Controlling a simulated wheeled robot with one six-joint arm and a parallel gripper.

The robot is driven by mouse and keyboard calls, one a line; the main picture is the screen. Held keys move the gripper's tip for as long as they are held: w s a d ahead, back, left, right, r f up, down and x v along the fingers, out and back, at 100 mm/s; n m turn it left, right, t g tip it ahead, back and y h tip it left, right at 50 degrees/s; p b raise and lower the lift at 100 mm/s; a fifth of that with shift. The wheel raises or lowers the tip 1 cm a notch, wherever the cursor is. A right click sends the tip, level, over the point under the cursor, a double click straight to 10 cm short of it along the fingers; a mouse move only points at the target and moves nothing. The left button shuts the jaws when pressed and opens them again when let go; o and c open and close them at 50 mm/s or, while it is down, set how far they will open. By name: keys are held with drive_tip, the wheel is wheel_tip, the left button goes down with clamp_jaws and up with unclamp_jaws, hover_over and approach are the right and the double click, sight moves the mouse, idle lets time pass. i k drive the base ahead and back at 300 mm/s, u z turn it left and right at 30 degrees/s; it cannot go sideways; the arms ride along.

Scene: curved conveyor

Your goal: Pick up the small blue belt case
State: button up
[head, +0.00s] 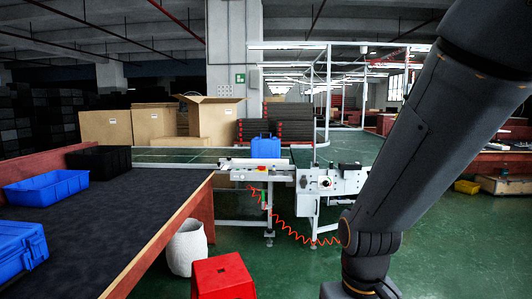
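A small blue case (265,147) stands upright on the far conveyor, near the middle of the head view. It is close to the machine end of the belt, behind a white rail with a red part. My arm fills the right side of the view, and its lower end is cut off at the bottom edge. My gripper is not in the picture, so its opening and anything in it are hidden. The visible part of my arm is well to the right of the blue case and apart from it.
A dark-topped table (125,215) fills the left, with a blue tray (47,191), another blue bin (20,247) and a black crate (98,160). A red stool (222,277) and white basket (187,249) stand in front. A red coiled cable (285,229) hangs below the conveyor machine (327,184).

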sight(261, 149)
drive_tip(key=z, duration=3.65)
drive_tip(key=k, duration=1.25)
drive_tip(key=u, duration=0.5)
drive_tip(key=i, duration=0.65)
drive_tip(key=u, duration=1.5)
drive_tip(key=i, duration=1.2)
drive_tip(key=u, duration=0.75)
